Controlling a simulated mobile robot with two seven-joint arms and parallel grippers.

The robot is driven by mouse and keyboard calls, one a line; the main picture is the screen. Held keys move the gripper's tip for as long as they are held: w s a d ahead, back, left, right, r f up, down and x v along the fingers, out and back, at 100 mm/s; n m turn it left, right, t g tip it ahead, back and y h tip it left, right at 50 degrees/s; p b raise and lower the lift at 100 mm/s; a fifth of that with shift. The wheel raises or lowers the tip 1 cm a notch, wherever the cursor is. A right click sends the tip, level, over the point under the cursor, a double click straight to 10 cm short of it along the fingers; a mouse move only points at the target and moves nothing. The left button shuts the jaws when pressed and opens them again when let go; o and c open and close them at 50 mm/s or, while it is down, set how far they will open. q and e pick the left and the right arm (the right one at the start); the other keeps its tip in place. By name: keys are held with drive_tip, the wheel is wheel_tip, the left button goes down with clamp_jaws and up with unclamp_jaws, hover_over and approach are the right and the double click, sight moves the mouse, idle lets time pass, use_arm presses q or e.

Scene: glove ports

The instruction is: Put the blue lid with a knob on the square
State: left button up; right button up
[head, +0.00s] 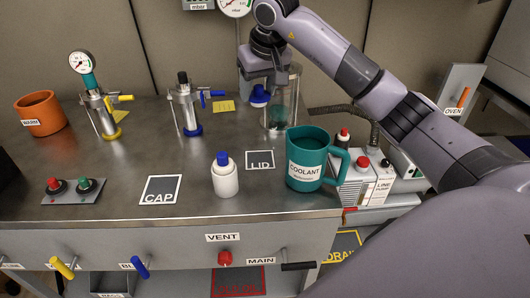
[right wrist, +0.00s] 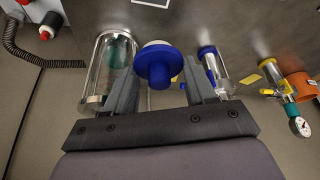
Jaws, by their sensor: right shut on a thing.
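The blue lid (head: 260,95) with a knob is held in my right gripper (head: 262,82), above the bench beside the top of a clear glass jar (head: 281,112). In the right wrist view the lid (right wrist: 158,64) sits between the two fingers (right wrist: 163,85), with a pale disc on its far side. The white-outlined square marked LID (head: 260,160) lies on the bench, nearer than the jar, and is empty. The glass jar also shows in the right wrist view (right wrist: 106,70), just left of the fingers. My left gripper is out of view.
A teal COOLANT mug (head: 307,165) stands right of the LID square, and a white bottle with a blue cap (head: 225,178) stands left of it. The CAP square (head: 160,190) is empty. Metal cylinders with valves (head: 184,110) stand behind. My right arm crosses the right side.

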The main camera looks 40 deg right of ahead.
wheel_tip(320, 180, down, 12)
drive_tip(key=shift+f+b, duration=0.1)
drive_tip(key=shift+b, duration=0.45)
drive_tip(key=shift+f, duration=2.4)
drive_tip(key=shift+f+b, duration=0.2)
drive_tip(key=shift+b, duration=0.15)
drive_tip(key=o, duration=1)
drive_tip(key=shift+r, duration=0.1)
